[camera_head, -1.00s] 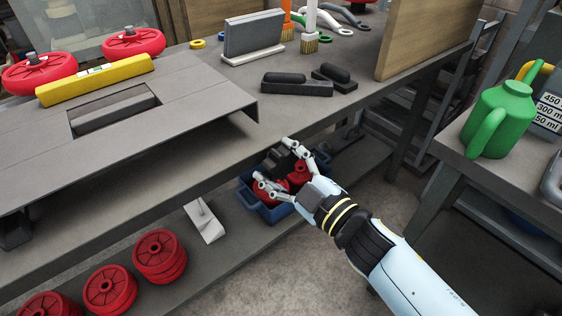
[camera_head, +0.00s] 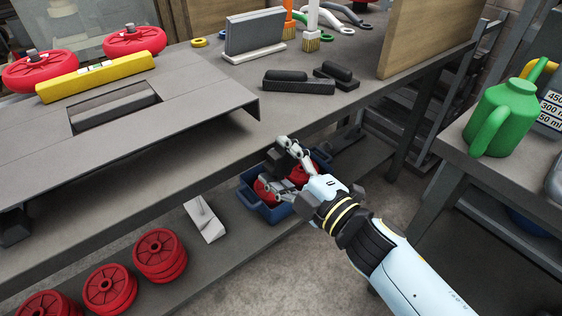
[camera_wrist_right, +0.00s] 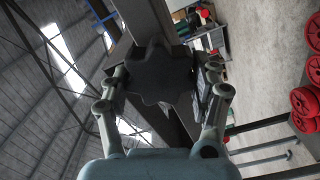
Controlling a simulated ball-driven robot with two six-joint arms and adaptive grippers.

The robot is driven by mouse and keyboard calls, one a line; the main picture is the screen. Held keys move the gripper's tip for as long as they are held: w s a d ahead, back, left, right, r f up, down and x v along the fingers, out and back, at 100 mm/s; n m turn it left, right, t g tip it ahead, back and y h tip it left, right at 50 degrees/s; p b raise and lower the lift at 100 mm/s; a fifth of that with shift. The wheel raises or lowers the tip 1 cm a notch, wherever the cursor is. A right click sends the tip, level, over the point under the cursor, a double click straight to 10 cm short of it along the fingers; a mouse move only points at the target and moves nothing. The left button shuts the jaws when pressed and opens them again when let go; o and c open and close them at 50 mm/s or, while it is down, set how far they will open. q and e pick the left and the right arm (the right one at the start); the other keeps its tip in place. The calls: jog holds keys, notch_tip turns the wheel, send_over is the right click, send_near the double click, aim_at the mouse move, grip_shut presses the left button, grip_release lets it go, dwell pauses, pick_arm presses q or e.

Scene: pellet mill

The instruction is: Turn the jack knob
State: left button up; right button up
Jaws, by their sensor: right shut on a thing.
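The jack knob (camera_wrist_right: 158,72) is dark and star-shaped with several lobes, and fills the middle of the right wrist view. It also shows as a dark lump (camera_head: 277,160) at the front edge of the workbench in the head view. My right gripper (camera_head: 281,165) is shut on the knob, one finger on each side of it. In the right wrist view, the fingers of my gripper (camera_wrist_right: 163,85) flank the lobes. The knob's far side and its mount are hidden. My left gripper is not in view.
A blue crate (camera_head: 248,200) with red things stands on the lower shelf below the gripper. Several red wheels (camera_head: 159,254) lie on that shelf at left. The workbench (camera_head: 200,150) edge is close above. A green can (camera_head: 500,120) stands on another table at right.

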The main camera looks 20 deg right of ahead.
jog(key=shift+s+f, duration=0.1)
jog(key=shift+f, duration=0.05)
jog(key=o, duration=1.2)
jog(key=v, duration=1.2)
jog(key=shift+r, duration=0.25)
